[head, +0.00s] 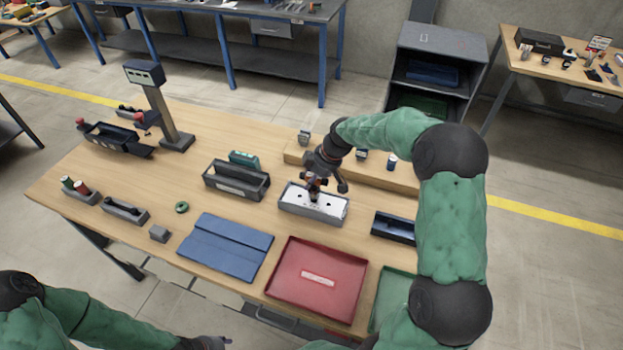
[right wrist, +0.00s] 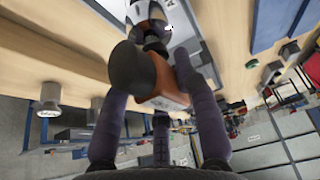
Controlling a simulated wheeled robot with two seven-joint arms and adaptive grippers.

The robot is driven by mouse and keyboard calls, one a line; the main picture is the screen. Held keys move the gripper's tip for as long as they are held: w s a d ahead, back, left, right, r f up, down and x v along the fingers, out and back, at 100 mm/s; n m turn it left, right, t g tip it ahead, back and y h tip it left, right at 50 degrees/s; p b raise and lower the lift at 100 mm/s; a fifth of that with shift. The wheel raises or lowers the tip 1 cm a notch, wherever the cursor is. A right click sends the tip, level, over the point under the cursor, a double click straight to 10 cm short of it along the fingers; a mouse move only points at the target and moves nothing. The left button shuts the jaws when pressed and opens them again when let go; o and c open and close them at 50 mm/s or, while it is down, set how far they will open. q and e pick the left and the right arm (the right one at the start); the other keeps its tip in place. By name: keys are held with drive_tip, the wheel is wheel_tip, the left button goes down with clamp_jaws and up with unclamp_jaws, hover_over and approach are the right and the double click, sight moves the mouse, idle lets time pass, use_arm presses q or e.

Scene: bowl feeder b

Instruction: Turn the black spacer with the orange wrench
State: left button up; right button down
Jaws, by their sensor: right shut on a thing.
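My right gripper (head: 317,178) is above the white-topped grey box (head: 322,210) near the middle of the table. In the right wrist view its fingers (right wrist: 158,112) are shut on the orange wrench (right wrist: 172,80), an orange body with a dark rounded end beside it. The wrench's far end points at the pale box top; whether it touches anything there is hidden. I cannot make out the black spacer for certain; small dark spots show on the white top. My left gripper (head: 207,343) is low at the bottom edge, partly cut off, its opening unclear.
A red tray (head: 345,302), a folded blue mat (head: 225,247) and a black open box (head: 237,190) surround the grey box. A raised wooden ledge (head: 375,177) runs behind. A display post (head: 160,110) stands at the back left.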

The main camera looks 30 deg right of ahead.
sight(311, 173)
drive_tip(key=shift+f+b, duration=0.7)
drive_tip(key=shift+f, duration=0.2)
idle(0.5)
idle(0.4)
drive_tip(key=shift+d+m+t+h+p, duration=0.1)
drive_tip(key=shift+m+t+h+p, duration=0.25)
drive_tip(key=shift+m, duration=0.85)
drive_tip(key=shift+n+b, duration=0.5)
drive_tip(key=shift+n, duration=0.1)
drive_tip(key=shift+r, duration=0.15)
drive_tip(key=shift+r+p, duration=1.4)
drive_tip(key=shift+r, duration=1)
